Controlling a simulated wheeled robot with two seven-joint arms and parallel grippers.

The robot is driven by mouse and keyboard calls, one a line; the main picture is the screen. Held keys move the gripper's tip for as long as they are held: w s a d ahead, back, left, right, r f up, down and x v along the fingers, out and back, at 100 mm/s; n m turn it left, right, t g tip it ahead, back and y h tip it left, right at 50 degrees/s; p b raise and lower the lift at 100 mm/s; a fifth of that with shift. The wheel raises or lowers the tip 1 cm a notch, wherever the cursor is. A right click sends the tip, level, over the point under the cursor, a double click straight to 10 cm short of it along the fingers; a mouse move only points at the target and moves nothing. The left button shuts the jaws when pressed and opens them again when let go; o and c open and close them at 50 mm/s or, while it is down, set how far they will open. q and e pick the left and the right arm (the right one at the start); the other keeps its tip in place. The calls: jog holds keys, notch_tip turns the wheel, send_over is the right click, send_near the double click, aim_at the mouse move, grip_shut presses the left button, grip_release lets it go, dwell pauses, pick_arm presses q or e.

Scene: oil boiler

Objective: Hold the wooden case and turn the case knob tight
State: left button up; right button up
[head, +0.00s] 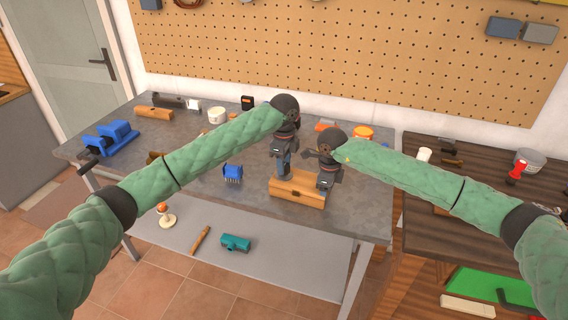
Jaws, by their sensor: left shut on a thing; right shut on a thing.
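The wooden case (297,191) is a light brown block lying near the front edge of the grey workbench. My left gripper (284,174) points down at the left part of its top and is shut on the case. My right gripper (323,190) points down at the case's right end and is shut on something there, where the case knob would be. The knob itself is hidden behind the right gripper, so I cannot make out how it sits.
A blue vise (111,138) stands at the workbench's left end. A blue brush-like piece (233,173) lies left of the case. A dark wooden table (430,225) adjoins on the right.

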pick_arm(q)
jog(key=shift+a, duration=0.1)
jog(key=o, duration=1)
jog(key=shift+r, duration=0.1)
notch_tip(320, 180, up, 12)
pick_arm(e)
jog(key=o, duration=1.3)
jog(key=shift+r, duration=0.1)
